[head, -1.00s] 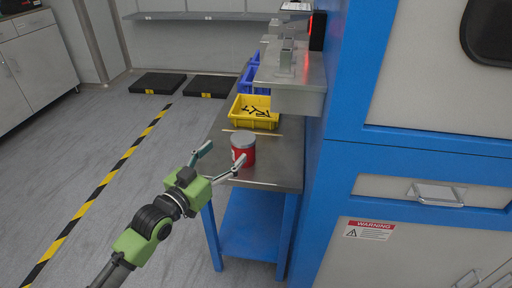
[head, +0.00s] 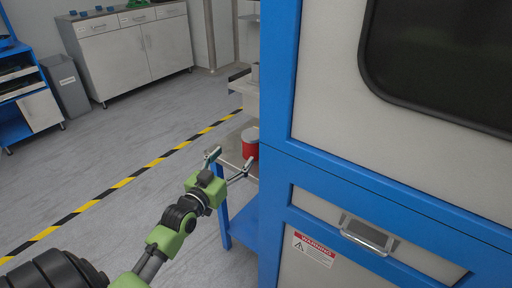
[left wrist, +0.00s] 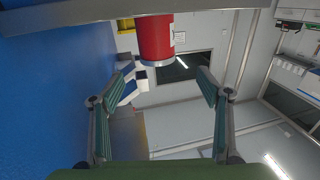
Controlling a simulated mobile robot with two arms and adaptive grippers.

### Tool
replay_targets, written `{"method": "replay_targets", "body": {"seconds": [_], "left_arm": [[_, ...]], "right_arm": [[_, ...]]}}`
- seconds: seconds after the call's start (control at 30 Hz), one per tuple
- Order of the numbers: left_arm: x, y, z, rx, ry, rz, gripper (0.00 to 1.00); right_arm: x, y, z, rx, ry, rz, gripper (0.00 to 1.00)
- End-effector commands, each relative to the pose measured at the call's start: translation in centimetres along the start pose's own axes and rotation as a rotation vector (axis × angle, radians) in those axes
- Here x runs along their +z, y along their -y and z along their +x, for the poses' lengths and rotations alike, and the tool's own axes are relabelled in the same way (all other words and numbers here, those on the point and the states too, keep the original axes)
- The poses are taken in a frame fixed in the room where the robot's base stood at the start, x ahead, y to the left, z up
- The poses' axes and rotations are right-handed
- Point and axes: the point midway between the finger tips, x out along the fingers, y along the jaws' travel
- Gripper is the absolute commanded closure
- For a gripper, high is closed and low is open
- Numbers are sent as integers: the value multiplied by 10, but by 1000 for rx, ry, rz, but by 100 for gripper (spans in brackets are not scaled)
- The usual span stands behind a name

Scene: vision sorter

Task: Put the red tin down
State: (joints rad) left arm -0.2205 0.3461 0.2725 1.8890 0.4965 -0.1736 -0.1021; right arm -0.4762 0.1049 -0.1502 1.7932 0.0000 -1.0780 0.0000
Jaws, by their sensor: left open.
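The red tin (head: 250,149) with a grey lid stands upright on the grey bench top (head: 229,153), partly cut off by the blue machine frame in the head view. My left gripper (head: 232,160) is open and empty, just in front of the tin, its fingers pointing toward it. In the left wrist view, which looks upside down, the red tin (left wrist: 155,40) is beyond the spread fingertips (left wrist: 166,70), with a gap showing. My right gripper is not in view.
A large blue and grey machine (head: 400,140) fills the right and hides much of the bench. Open floor with a yellow-black stripe (head: 125,182) lies left. White cabinets (head: 130,50) and a grey bin (head: 66,85) stand behind. A yellow container (left wrist: 125,24) shows near the tin.

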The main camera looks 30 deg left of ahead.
Motion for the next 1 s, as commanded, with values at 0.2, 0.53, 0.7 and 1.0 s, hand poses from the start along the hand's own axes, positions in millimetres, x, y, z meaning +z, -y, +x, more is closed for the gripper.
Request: {"method": "replay_targets", "body": {"seconds": [0.2,0.53,0.7,1.0], "left_arm": [[0,-1,44,1,-3,-1,30],[0,-2,77,2,0,-1,30],[2,-6,97,2,-1,-3,30],[2,-8,127,2,-1,0,30]], "right_arm": [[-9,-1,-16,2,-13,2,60],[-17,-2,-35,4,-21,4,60],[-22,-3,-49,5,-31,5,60],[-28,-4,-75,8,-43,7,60]]}}
